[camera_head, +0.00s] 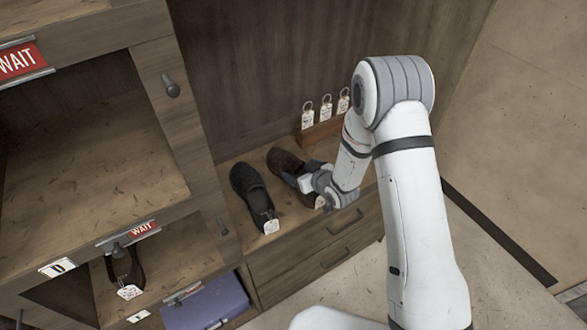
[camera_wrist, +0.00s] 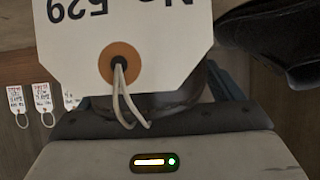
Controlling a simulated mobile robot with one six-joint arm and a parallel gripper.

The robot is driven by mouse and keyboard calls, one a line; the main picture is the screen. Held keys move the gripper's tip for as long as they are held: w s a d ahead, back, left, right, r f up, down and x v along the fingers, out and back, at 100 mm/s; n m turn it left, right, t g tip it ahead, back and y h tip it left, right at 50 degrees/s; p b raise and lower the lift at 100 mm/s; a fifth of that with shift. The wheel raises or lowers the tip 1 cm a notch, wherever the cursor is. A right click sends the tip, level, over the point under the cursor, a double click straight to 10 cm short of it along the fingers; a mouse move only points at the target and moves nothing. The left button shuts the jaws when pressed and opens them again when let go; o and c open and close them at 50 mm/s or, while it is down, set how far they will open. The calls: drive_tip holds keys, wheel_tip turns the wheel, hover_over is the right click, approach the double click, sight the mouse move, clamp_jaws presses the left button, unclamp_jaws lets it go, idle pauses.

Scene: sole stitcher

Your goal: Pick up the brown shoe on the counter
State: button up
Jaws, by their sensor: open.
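The brown shoe (camera_head: 284,160) lies on the wooden counter (camera_head: 243,235), its toe pointing to the back; my gripper hides much of it. My gripper (camera_head: 300,179) is open at the brown shoe, and I cannot tell whether its fingers touch it. In the wrist view a large white tag (camera_wrist: 150,40) on a string hangs close to the camera and covers most of the space between the fingers. A dark shoe shape (camera_wrist: 270,45) shows at the upper right of that view.
A black shoe (camera_head: 252,195) with a white tag lies just left of the brown shoe. A small wooden rack (camera_head: 318,134) with several hanging tags stands behind. Shelves marked WAIT (camera_head: 18,62) are at the left; another shoe (camera_head: 124,264) sits in a lower compartment.

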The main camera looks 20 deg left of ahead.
drive_tip(key=shift+x, duration=1.35)
drive_tip(key=shift+c, duration=0.3)
drive_tip(key=c, duration=1.2)
drive_tip(key=shift+w, duration=0.1)
drive_tip(key=shift+c, duration=0.6)
drive_tip(key=shift+r, duration=0.2)
